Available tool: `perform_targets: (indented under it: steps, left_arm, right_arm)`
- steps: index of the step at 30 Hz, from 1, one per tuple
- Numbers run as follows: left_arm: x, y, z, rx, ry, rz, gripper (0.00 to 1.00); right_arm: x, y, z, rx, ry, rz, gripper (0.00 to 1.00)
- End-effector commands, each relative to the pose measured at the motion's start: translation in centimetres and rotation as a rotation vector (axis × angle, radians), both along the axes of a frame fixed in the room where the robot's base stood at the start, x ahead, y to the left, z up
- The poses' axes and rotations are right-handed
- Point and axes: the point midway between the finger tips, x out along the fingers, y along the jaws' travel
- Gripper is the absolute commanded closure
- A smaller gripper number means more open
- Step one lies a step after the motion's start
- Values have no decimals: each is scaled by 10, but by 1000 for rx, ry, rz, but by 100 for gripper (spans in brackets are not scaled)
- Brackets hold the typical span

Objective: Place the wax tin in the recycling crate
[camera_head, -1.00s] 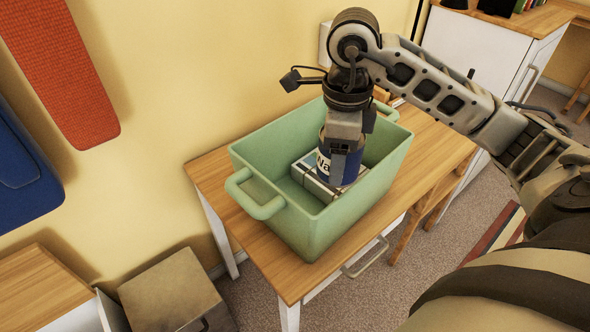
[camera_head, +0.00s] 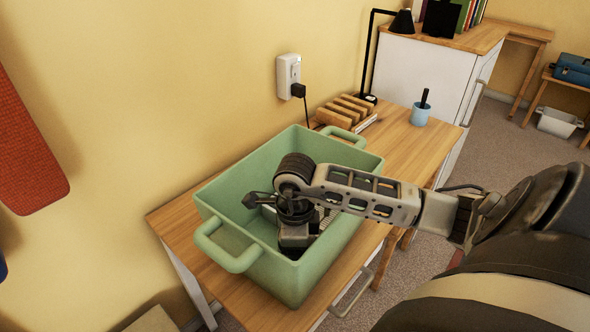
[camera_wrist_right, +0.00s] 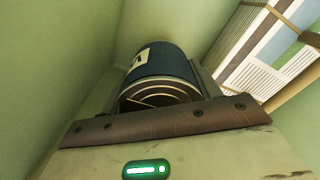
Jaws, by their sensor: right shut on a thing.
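The green recycling crate (camera_head: 340,250) stands on a wooden-topped table. My right arm reaches down into it, and my right gripper (camera_head: 296,242) is low inside, between the crate walls. In the right wrist view, the dark blue wax tin (camera_wrist_right: 160,65) with a pale label is held between the fingers of my right gripper (camera_wrist_right: 158,85), against the green crate interior (camera_wrist_right: 60,60). In the head view the tin is hidden behind my gripper and wrist. I cannot tell whether the tin touches the crate floor. My left gripper is out of view.
A pale striped box or bundle (camera_wrist_right: 265,50) lies in the crate beside the tin. Behind the crate are a wooden rack (camera_head: 345,110), a blue cup (camera_head: 420,114) and a black lamp (camera_head: 400,22). A wall socket with plug (camera_head: 289,75) is above. The table's right part is mostly clear.

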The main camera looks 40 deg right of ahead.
Motion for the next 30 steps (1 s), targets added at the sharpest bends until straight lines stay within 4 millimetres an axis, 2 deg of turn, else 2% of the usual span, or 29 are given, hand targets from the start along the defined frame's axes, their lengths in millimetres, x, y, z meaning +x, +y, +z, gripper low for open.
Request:
perform_targets:
  steps: [4, 10, 21, 22, 24, 30]
  left_arm:
    - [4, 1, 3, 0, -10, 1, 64]
    - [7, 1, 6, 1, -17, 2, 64]
    - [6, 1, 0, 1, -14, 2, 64]
    - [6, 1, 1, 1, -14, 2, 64]
    - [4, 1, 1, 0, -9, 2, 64]
    - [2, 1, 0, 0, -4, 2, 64]
  right_arm:
    - [0, 0, -11, 1, 1, 0, 76]
    - [0, 0, -37, 1, 1, -1, 76]
    - [0, 0, -43, -1, -2, 1, 76]
    - [0, 0, -43, 0, 0, 1, 32]
    - [0, 0, -42, 0, 0, 1, 16]
    - [0, 0, -42, 0, 0, 0, 16]
